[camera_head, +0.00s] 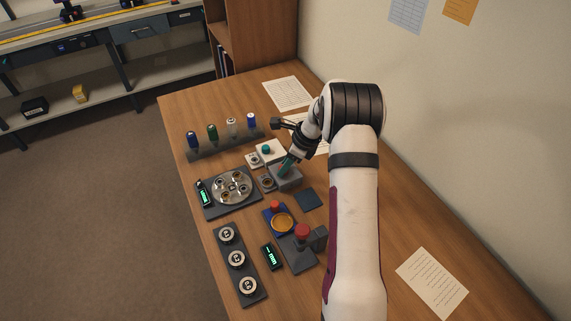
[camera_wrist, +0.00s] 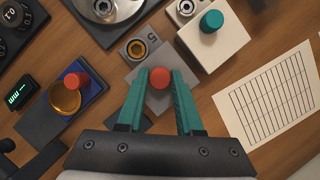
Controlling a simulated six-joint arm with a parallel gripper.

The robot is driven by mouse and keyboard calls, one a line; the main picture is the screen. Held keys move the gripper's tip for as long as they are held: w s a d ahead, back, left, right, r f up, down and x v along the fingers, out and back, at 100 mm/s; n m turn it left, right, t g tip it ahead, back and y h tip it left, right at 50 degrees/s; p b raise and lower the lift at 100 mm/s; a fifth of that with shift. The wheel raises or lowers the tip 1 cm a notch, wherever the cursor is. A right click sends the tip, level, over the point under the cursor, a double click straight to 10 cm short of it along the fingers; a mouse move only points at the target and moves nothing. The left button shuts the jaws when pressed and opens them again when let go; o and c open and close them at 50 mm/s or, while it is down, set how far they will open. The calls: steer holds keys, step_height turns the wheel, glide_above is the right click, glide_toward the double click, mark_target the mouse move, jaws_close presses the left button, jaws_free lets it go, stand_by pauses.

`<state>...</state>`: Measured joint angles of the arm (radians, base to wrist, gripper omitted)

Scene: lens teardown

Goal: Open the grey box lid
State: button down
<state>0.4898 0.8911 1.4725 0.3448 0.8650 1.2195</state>
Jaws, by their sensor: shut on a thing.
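The grey box (camera_head: 290,182) stands near the middle of the table, beside a small grey plate. In the wrist view a round red knob (camera_wrist: 159,77) sits on top of it. My gripper (camera_wrist: 160,74) has its teal fingers closed around this knob, one on each side. In the head view my gripper (camera_head: 286,167) reaches down to the top of the box. The fingers hide part of the lid, and I cannot tell whether it is raised at all. The inside of the box is not visible.
The small plate marked 5 (camera_wrist: 137,48) holds a brass ring. A white box with a teal knob (camera_wrist: 211,20) stands close by. A blue stand with an amber disc (camera_head: 282,222), a round tray (camera_head: 232,187) and a vial rack (camera_head: 225,144) are around. A dark blue pad (camera_head: 308,199) lies flat.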

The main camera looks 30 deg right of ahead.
stand_by(0.5)
steer(key=d, duration=0.6)
steer(key=c, duration=0.5)
jaws_free()
steer(key=shift+c, duration=0.2)
steer(key=v, duration=1.5)
steer(key=shift+r, duration=0.4)
